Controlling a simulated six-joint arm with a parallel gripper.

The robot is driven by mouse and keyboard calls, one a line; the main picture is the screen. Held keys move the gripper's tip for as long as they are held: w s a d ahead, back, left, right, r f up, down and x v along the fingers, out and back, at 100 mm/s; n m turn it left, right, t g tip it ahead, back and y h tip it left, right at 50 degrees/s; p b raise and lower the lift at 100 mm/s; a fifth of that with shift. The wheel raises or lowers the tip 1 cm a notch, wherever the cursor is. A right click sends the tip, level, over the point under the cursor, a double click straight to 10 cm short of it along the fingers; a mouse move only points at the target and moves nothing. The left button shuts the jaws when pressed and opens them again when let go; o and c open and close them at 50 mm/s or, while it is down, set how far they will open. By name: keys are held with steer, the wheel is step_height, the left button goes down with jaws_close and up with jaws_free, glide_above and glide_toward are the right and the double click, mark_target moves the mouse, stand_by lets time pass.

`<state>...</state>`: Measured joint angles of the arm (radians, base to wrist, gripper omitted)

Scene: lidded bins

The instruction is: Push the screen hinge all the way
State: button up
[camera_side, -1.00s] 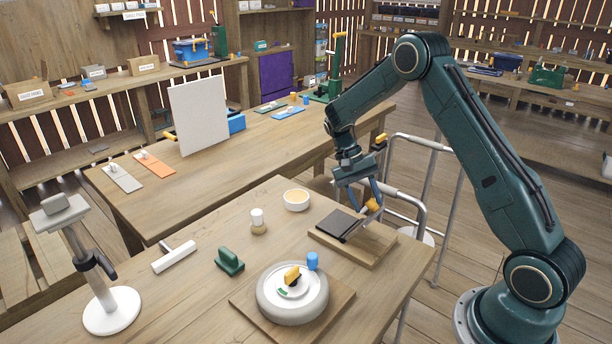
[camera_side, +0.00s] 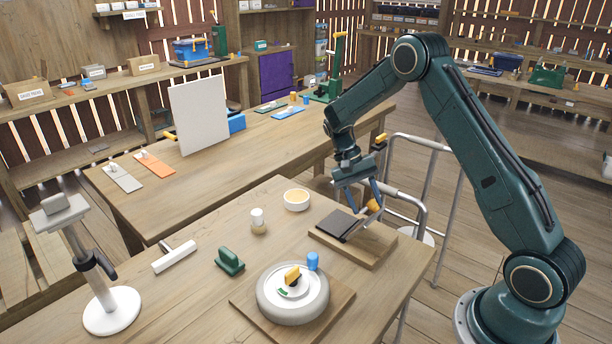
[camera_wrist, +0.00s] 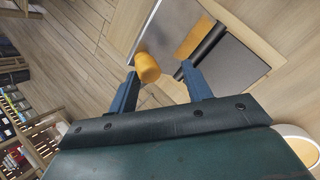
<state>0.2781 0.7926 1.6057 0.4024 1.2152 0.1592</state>
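The hinged screen unit lies on a wooden board (camera_side: 384,252) at the right end of the near table. Its dark flat panel (camera_side: 338,224) shows in the side view. The wrist view shows a grey panel (camera_wrist: 228,62), a dark cylindrical bar (camera_wrist: 206,47) and an orange knob (camera_wrist: 147,67). My gripper (camera_side: 374,203) is just above the unit's right side, fingers pointing down. In the wrist view my gripper (camera_wrist: 158,70) has its fingers apart, with the orange knob close to the left fingertip. I cannot tell whether they touch. The hinge angle is unclear.
A cream-filled bowl (camera_side: 296,199) stands behind and left of the unit. A round grey turntable (camera_side: 270,307) with a blue cylinder (camera_side: 313,261) beside it is in front. A metal walker frame (camera_side: 422,215) stands behind the table's right edge.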

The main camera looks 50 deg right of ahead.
steer(key=shift+a+r, duration=0.1)
stand_by(0.4)
steer(key=v, duration=0.7)
stand_by(0.6)
steer(key=shift+r, duration=0.15)
steer(key=shift+c, duration=0.5)
